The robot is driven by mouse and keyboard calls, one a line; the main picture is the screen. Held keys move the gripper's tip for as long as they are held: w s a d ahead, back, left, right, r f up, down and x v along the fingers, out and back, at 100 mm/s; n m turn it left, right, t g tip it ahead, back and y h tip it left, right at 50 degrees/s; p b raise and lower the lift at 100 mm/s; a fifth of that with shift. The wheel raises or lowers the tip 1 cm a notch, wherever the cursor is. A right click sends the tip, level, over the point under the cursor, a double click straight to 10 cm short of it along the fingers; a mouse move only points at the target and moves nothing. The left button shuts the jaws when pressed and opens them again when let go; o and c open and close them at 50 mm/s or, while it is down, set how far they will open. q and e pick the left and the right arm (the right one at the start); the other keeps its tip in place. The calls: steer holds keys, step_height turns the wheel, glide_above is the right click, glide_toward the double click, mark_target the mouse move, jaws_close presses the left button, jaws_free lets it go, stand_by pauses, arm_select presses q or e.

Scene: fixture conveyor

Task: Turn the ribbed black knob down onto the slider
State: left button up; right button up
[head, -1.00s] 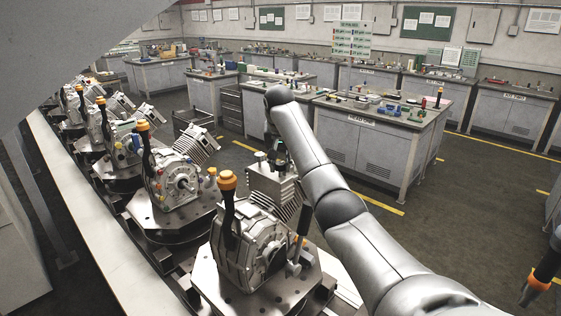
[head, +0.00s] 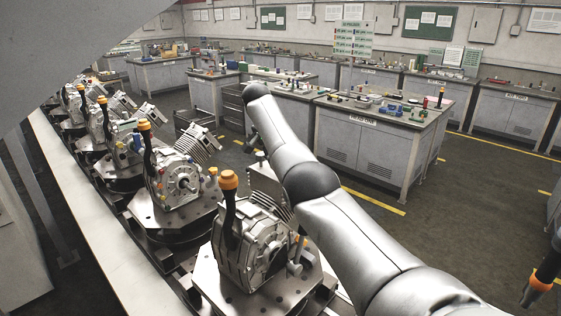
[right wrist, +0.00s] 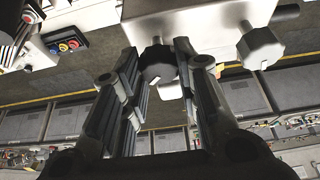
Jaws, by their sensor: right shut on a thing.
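In the right wrist view my right gripper (right wrist: 157,56) is shut on a ribbed black knob (right wrist: 158,70), with one finger on each side of it. The knob is on a short metal stem below a pale metal block (right wrist: 200,22). A second, greyer lobed knob (right wrist: 260,46) is on the same block to the right, clear of the fingers. I cannot tell which part is the slider. My left gripper is not in view.
The nearest housing has an upright black lever with an orange cap (head: 229,180). More housings on round plates (head: 175,190) line the conveyor at left. A dark tool with an orange ring (head: 541,281) is at the right edge. A workbench (head: 365,150) stands beyond my arm.

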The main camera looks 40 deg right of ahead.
steer(key=shift+w+d+r+m, duration=0.1)
steer(key=shift+w+r+m, duration=0.1)
steer(key=shift+r+m, duration=0.25)
stand_by(0.4)
steer(key=o, duration=0.9)
steer(key=shift+c, duration=0.2)
steer(key=shift+o, duration=0.8)
steer(key=shift+s+f, duration=0.15)
steer(key=shift+a, duration=0.2)
steer(key=v, duration=0.7)
steer(key=shift+r, duration=0.2)
